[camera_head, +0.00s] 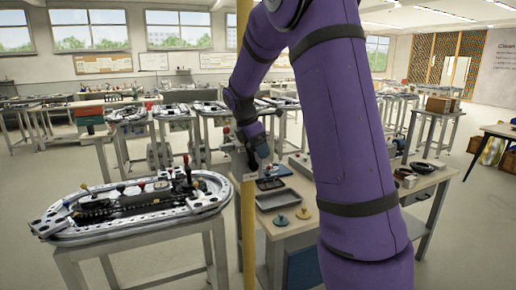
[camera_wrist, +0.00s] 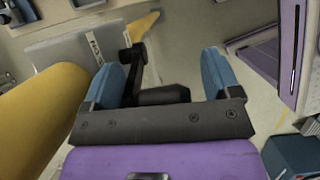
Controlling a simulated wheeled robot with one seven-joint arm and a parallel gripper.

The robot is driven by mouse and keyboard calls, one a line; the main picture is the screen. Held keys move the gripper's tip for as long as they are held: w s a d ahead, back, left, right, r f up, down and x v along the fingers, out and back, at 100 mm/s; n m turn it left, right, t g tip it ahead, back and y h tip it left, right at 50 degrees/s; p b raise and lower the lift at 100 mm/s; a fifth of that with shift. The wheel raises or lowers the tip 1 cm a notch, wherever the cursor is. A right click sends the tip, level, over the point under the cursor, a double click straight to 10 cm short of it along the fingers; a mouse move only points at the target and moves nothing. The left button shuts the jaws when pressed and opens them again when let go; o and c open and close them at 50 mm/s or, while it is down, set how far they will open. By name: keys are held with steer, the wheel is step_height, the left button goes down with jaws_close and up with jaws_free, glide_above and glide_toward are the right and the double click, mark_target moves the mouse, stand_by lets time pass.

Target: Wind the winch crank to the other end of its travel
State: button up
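In the wrist view a black winch crank (camera_wrist: 137,58), with a dark cylindrical grip (camera_wrist: 163,95), shows between my two blue fingers. My gripper (camera_wrist: 162,80) has its fingers well apart, with a visible gap beside the grip on the right; the left finger is close to the crank arm. I cannot tell whether either finger touches it. A grey plate with dark lettering (camera_wrist: 70,55) lies beyond the crank. In the head view my gripper (camera_head: 262,160) is low beside the yellow post, above the bench; the crank cannot be made out there.
A yellow post (camera_head: 246,215) stands close to my gripper. The bench (camera_head: 330,215) carries a grey tray (camera_head: 278,199) and small round knobbed pieces (camera_head: 303,214). An oval track (camera_head: 150,225) sits on a table at left. Floor is open at lower right.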

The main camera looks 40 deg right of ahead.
steer(key=shift+w, duration=0.1)
steer(key=s+v, duration=0.1)
steer(key=v, duration=0.9)
steer(key=shift+w+r, duration=0.35)
steer(key=shift+w, duration=0.1)
steer(key=shift+a, duration=0.15)
